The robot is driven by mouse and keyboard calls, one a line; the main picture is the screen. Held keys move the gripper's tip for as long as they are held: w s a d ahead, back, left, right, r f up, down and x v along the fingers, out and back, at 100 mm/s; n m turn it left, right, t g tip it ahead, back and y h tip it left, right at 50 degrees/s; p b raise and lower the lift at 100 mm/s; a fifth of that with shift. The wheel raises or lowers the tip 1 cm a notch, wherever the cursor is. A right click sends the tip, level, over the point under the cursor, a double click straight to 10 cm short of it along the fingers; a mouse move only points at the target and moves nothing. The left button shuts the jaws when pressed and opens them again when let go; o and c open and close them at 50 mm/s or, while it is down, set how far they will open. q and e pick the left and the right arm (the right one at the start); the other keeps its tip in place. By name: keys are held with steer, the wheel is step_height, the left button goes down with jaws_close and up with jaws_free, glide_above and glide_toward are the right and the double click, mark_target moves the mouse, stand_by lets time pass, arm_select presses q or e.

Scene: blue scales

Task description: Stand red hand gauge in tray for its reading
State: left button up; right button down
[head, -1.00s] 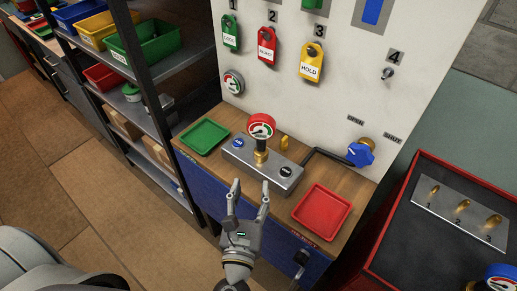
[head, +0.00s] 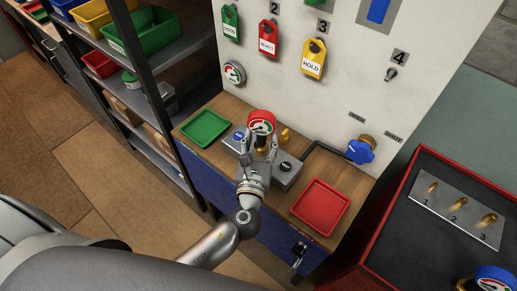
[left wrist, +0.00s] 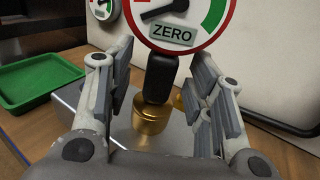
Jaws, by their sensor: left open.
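The red-rimmed gauge (head: 262,121) stands upright on the grey metal block (head: 287,176). In the left wrist view its face (left wrist: 180,14) shows a black needle, a green arc and the word ZERO. Below the face are a black stem (left wrist: 160,78) and a brass fitting (left wrist: 150,114) on the block. My left gripper (head: 258,148) is open, its fingers on either side of the stem with gaps visible. The green tray (head: 205,129) lies left of the block, the red tray (head: 320,207) to its right. My right gripper is out of view.
A white panel (head: 290,100) rises behind the bench, with GOOD, REJECT and HOLD tags, a fixed dial (head: 234,73) and a blue valve knob (head: 360,151). A red-edged cabinet (head: 385,200) stands right; shelves with bins stand left.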

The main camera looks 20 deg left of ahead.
mark_target(261, 129)
arm_select(q)
steer(key=shift+w, duration=0.25)
jaws_close()
stand_by(0.3)
steer(key=shift+r+p, duration=2.55)
